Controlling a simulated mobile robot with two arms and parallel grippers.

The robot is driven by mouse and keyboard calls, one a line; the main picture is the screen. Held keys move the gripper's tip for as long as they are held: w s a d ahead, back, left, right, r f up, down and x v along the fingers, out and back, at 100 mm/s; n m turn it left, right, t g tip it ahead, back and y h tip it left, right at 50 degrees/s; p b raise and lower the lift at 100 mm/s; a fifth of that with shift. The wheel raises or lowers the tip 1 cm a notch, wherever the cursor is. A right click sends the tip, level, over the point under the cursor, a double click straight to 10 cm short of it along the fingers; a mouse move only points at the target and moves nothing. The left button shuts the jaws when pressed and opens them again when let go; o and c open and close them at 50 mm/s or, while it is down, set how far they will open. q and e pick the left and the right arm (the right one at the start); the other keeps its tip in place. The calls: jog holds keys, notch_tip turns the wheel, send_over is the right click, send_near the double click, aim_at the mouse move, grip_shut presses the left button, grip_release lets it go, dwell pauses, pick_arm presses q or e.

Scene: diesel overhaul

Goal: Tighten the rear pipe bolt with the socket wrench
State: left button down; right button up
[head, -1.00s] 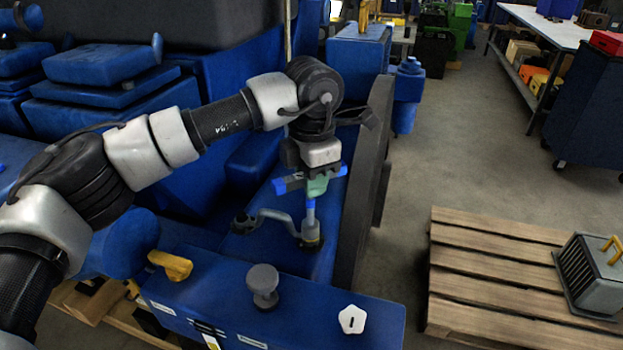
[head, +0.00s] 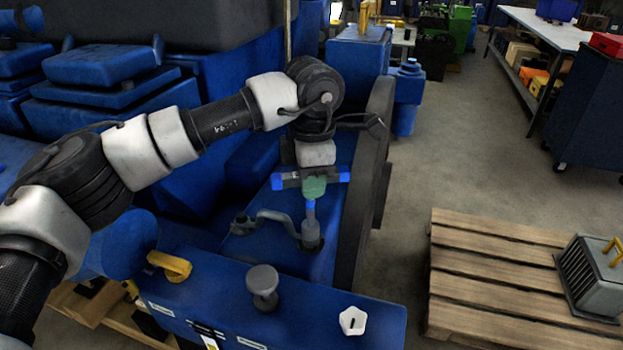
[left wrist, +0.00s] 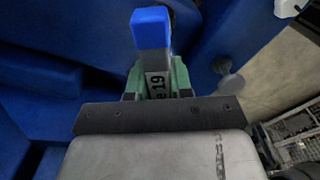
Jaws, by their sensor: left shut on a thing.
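My left gripper (head: 314,189) has green fingers shut on the crossbar of the T-shaped socket wrench (head: 310,206). The wrench has blue crossbar ends and stands upright, socket down. Its lower end meets the right end of a grey bent pipe (head: 272,214) on the blue engine block. The bolt there is hidden under the socket, so I cannot tell how far it is seated. In the left wrist view, the handle's blue end (left wrist: 152,28) and a "19" label show between the green fingers (left wrist: 157,82). My right gripper is not in view.
A blue panel in front carries a grey knob (head: 263,284), a yellow handle (head: 170,265) and a white knob (head: 352,320). A wooden pallet (head: 480,270) with a grey box (head: 592,277) lies at right.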

pick_arm(q)
jog(key=shift+r, duration=0.15)
jog(key=shift+r+p, duration=0.95)
jog(key=shift+r, duration=0.7)
notch_tip(320, 180, up, 6)
jog(key=p, duration=0.3)
jog(key=shift+p, duration=0.4)
jog(key=shift+f, duration=0.1)
